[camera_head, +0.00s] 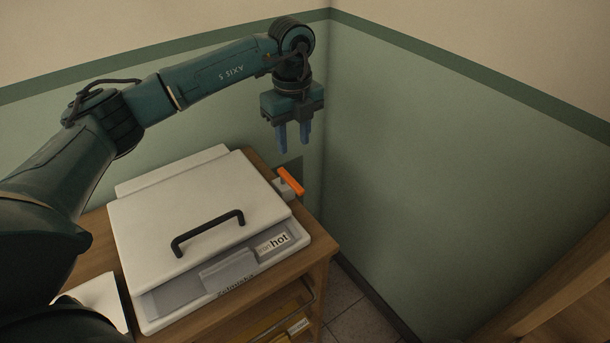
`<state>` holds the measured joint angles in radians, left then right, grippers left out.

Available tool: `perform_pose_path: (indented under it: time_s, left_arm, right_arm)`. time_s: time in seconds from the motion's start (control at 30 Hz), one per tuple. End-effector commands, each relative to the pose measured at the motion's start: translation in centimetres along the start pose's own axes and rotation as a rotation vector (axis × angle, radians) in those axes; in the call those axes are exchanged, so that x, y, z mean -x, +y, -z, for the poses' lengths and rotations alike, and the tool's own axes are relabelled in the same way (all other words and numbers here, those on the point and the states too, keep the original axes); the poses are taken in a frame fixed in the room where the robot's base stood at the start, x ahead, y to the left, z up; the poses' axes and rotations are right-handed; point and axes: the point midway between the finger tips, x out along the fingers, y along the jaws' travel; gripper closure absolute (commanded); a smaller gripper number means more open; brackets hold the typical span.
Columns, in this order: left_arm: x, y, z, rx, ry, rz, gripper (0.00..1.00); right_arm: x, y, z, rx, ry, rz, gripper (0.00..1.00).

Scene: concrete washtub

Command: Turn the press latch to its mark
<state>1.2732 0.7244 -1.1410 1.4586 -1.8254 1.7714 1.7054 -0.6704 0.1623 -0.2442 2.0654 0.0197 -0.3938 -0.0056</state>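The press (165,218) is a white box with a closed lid and a black bar handle (208,233), on a wooden cabinet at the lower left. The latch (290,181) is a small orange lever on a pale mount at the press's right side, tilted down to the right. I cannot make out its mark. My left gripper (293,148) points down above and behind the latch, apart from it. Its two blue fingers show a gap with nothing between them. My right gripper is not in view.
The wooden cabinet top (318,240) has a narrow free strip right of the press. A white sheet (98,298) lies at its left. Green walls (430,170) meet in a corner close behind. A wooden edge (545,300) stands at the lower right.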

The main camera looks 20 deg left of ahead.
Motion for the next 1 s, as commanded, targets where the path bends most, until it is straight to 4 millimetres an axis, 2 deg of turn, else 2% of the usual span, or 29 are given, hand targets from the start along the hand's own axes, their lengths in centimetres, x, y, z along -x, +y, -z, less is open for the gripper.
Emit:
perform_pose_path:
  time_s: [0.3, 0.5, 0.7, 1.0]
  left_arm:
    - [-6.5, 0.0, 0.2, -0.004, 0.005, -0.002, 0.62]
    - [-9.9, 0.0, 0.2, -0.005, 0.005, 0.000, 0.62]
    - [-11.5, -0.1, 0.2, -0.006, 0.005, 0.002, 0.62]
    - [-11.7, -0.1, 0.2, -0.006, 0.004, 0.003, 0.62]
  right_arm:
    - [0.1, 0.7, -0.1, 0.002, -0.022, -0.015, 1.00]
    - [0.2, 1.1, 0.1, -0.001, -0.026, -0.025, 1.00]
    - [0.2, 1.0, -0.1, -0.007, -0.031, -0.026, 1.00]
    - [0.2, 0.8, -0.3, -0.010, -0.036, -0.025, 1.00]
